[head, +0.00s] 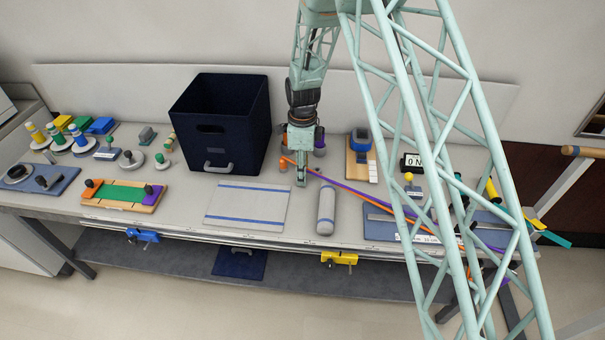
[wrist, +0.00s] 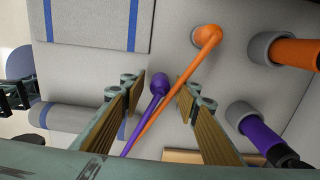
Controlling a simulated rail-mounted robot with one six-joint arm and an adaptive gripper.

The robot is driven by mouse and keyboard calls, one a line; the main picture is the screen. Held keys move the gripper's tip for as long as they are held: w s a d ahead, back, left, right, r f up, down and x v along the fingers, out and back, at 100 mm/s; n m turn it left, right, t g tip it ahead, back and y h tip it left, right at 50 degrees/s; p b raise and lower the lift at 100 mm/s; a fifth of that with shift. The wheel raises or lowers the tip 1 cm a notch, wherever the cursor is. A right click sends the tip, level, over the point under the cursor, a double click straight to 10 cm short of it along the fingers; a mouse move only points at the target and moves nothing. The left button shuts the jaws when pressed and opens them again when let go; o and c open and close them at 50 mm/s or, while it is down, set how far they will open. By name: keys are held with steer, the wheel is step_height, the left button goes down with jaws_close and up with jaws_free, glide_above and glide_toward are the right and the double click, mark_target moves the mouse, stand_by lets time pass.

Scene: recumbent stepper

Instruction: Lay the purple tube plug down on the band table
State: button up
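The purple tube plug (wrist: 158,87) is a small purple ball end with a thin purple tube running from it. In the wrist view it shows between the two fingers of my gripper (wrist: 156,92), which is open. The fingers stand apart on either side of it with visible gaps, and I cannot tell its exact height. An orange ball-ended tube (wrist: 208,36) crosses just beside it. In the head view, my gripper (head: 300,176) hangs low over the band table (head: 270,170), and the purple tube (head: 355,188) runs off to the right.
A striped grey mat (head: 247,204) and a grey roll (head: 326,210) lie in front of my gripper. A dark bin (head: 220,118) stands left. Purple (wrist: 260,135) and orange (wrist: 290,52) upright cylinders in grey collars stand close by. Bare table shows around the mat.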

steer(key=shift+r, duration=0.1)
step_height(320, 180, up, 12)
steer(key=shift+p, duration=0.4)
stand_by(0.4)
steer(key=shift+r, duration=0.1)
stand_by(0.7)
